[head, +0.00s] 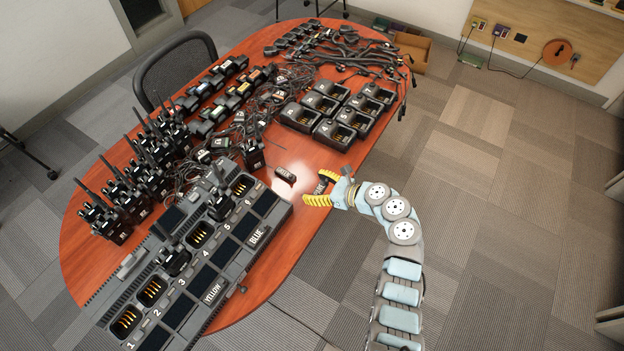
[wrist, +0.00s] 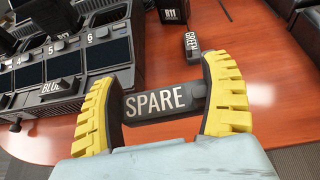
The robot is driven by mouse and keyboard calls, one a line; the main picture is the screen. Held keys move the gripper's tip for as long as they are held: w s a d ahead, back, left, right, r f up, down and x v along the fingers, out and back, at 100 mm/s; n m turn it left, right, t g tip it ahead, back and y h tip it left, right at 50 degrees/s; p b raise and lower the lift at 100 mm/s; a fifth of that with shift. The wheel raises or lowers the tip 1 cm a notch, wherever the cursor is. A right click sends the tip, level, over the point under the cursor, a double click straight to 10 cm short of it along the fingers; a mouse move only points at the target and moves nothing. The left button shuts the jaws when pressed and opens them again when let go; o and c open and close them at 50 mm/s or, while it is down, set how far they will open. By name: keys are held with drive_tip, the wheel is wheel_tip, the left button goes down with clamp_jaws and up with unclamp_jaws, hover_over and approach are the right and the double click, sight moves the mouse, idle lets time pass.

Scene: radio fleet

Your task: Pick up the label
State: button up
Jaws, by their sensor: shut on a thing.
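A dark label with white letters reading SPARE (wrist: 158,102) lies between the two yellow ribbed fingers of my gripper (wrist: 165,105) in the wrist view. Both fingers touch its ends, so the gripper is shut on it. In the head view my gripper (head: 322,188) is over the table's front right edge, with the label (head: 320,186) mostly hidden between the fingers.
A long charger rack (head: 222,262) with BLUE and YELLOW labels stands left of my gripper. Several radios (head: 120,200), numbered chargers (head: 335,133) and cables (head: 345,50) cover the back of the red table (head: 310,155). The floor at right is clear.

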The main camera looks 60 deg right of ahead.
drive_tip(key=shift+s+a+r+p, duration=0.2)
drive_tip(key=shift+s+a+r, duration=0.3)
drive_tip(key=shift+s+a, duration=0.3)
drive_tip(key=shift+s+a+r+p, duration=0.2)
drive_tip(key=shift+s+a+r, duration=0.3)
drive_tip(key=shift+s+a, duration=0.35)
drive_tip(key=shift+s+a+r+p, duration=0.2)
drive_tip(key=shift+s+a+r, duration=0.4)
drive_tip(key=shift+a, duration=0.35)
drive_tip(key=shift+a, duration=0.1)
